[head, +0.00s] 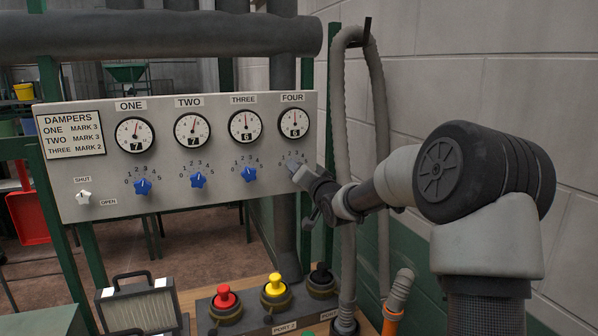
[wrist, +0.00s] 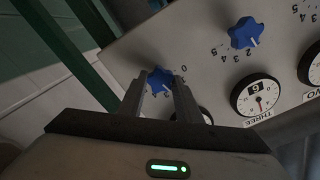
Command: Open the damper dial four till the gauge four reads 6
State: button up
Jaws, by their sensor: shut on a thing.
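The grey damper panel (head: 222,160) carries gauges and blue star dials marked ONE to FOUR. Gauge four (head: 293,122) is at the far right; its small window seems to show 6, though the digit is small. Dial four, a blue star knob (wrist: 159,76), sits between my fingertips in the wrist view, its white pointer near the low part of the scale. In the head view my gripper (head: 296,171) reaches the panel from the right and hides the dial. It is shut on the knob. Gauge four is mostly hidden behind a finger in the wrist view.
Dial three (head: 249,174) and gauge three (head: 245,125), showing 6, are just left. A white shut/open switch (head: 83,197) is at lower left. Red (head: 225,299) and yellow (head: 275,284) knobs stand below. A grey hose (head: 343,110) hangs right of the panel, close to my arm.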

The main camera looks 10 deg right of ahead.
jog(key=o, duration=1)
jog(key=shift+o, duration=0.2)
jog(key=s+d, duration=0.1)
jog(key=s, duration=0.7)
jog(key=s+d+b, duration=0.1)
jog(key=s+d, duration=0.1)
jog(key=s, duration=0.7)
jog(key=shift+d, duration=0.25)
jog(key=shift+a, duration=0.1)
